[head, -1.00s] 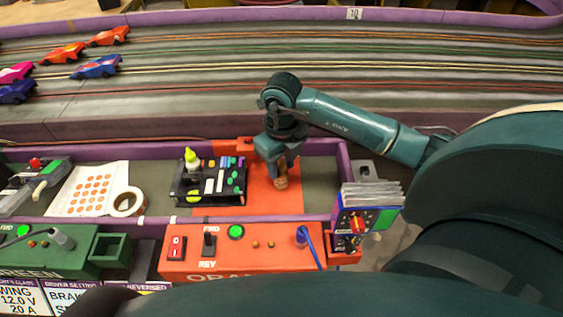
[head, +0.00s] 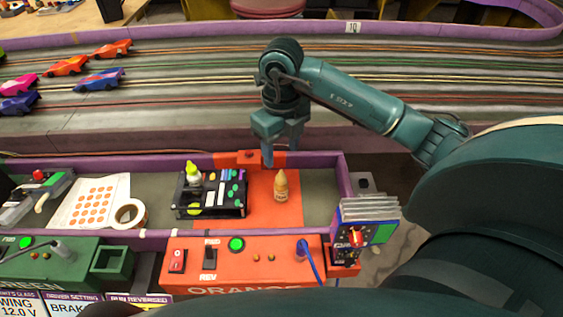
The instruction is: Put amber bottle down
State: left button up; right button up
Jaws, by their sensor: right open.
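The amber bottle (head: 281,187) stands upright on the orange mat (head: 262,214) inside the purple-edged tray, to the right of the black organizer. It has a pointed, tapering top. My right gripper (head: 280,155) is open and empty. It is above and behind the bottle, near the tray's back wall, with its fingers pointing down and apart from the bottle. My left gripper is not in view.
A tape roll (head: 129,213) and a dotted sheet (head: 92,203) lie further left. A card holder (head: 368,228) stands at the right. Cars (head: 101,79) sit on the track behind.

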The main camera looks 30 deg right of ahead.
notch_tip(320, 180, up, 3)
dwell(0.6)
